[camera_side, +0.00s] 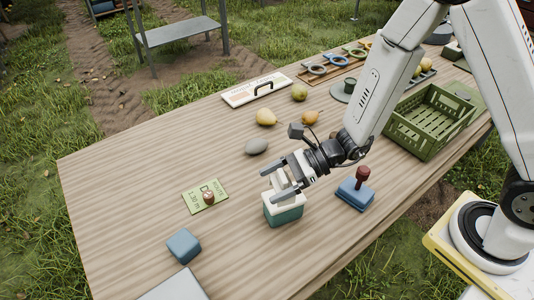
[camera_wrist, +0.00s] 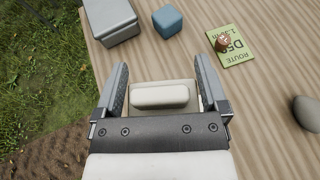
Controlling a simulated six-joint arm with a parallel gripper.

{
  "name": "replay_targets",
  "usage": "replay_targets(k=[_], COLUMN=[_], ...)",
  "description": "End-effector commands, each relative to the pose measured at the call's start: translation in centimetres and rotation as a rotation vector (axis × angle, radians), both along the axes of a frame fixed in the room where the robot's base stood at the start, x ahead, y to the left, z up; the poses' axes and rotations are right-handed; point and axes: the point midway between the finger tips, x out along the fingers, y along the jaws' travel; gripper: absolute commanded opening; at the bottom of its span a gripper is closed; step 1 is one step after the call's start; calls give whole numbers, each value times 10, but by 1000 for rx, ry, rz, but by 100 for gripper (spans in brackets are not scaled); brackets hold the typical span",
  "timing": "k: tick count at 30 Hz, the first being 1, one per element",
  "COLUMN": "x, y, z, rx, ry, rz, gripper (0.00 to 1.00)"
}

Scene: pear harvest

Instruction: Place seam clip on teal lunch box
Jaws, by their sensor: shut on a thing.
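The teal lunch box (camera_side: 284,218) stands on the wooden table, with a pale cream top. My gripper (camera_side: 279,184) points down right over it. A cream block, which I take for the seam clip (camera_wrist: 160,96), sits between the fingers in the wrist view, and my gripper (camera_wrist: 160,80) is shut on it. The teal sides are hidden in the wrist view.
A blue block with a red-brown knob (camera_side: 355,193) stands close right. A blue cube (camera_side: 183,245), green route card (camera_side: 194,202) and grey box (camera_side: 174,287) lie left and front. A grey stone (camera_side: 256,146), pears (camera_side: 266,117) and a green crate (camera_side: 431,121) are farther back.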

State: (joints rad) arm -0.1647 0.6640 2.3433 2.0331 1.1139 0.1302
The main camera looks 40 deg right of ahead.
Motion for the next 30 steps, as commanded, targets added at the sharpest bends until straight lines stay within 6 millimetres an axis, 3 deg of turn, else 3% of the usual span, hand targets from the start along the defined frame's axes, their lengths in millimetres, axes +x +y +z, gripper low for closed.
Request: replay_targets(k=[3, 9, 20, 30], x=[17, 30, 32, 32], y=[-18, -34, -37, -36], z=[4, 8, 4, -27], rx=[0, 0, 1, 0], ry=[-2, 0, 2, 3], rz=[-24, -41, -42, -42], gripper=[37, 37, 37, 37])
